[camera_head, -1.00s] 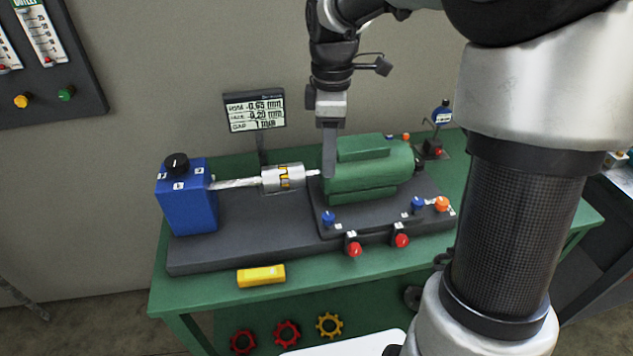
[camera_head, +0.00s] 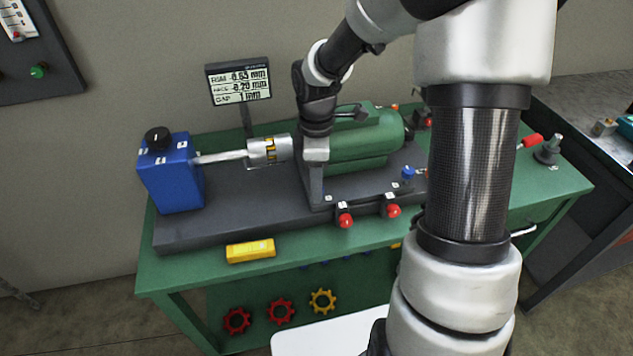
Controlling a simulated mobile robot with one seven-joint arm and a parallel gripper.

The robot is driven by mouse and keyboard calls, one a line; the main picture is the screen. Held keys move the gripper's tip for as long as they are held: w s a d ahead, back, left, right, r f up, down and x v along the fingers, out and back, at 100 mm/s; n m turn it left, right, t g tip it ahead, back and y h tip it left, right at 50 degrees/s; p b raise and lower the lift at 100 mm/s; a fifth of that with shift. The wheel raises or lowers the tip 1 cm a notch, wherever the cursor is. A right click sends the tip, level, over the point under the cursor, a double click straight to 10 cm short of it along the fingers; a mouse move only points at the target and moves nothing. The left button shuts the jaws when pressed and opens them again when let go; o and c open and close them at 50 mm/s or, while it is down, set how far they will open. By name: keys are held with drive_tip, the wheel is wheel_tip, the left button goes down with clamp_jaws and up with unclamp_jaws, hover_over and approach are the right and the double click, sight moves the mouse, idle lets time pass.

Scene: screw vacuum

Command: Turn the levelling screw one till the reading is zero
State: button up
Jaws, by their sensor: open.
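My gripper (camera_head: 316,203) points down at the front left foot of the green motor (camera_head: 365,138); its jaws are open. Its fingers cover the spot where a blue-headed screw stood in view before, so I cannot tell whether they touch it. Another blue screw (camera_head: 408,173) shows at the motor's front right foot. The number labels are too small to read surely. The display (camera_head: 238,84) behind the bench shows a rim line of about -0.65 mm, a face line of about -0.20 mm and a gap of 1 mm; the digits are slightly blurred.
A silver coupling (camera_head: 268,149) joins the motor side to the shaft of the blue box (camera_head: 172,180). Two red knobs (camera_head: 345,221) (camera_head: 392,211) stick out at the front of the base. A yellow block (camera_head: 250,251) lies on the green bench's front edge. My arm hides the right side.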

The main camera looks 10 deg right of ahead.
drive_tip(key=c, duration=1)
drive_tip(key=shift+c, duration=0.2)
drive_tip(key=shift+m, duration=0.4)
drive_tip(key=m, duration=0.7)
drive_tip(key=shift+w+m, duration=0.1)
drive_tip(key=shift+m, duration=0.2)
drive_tip(key=m, duration=0.4)
drive_tip(key=shift+d+m, duration=0.1)
drive_tip(key=shift+m, duration=2.2)
drive_tip(key=shift+w, duration=0.1)
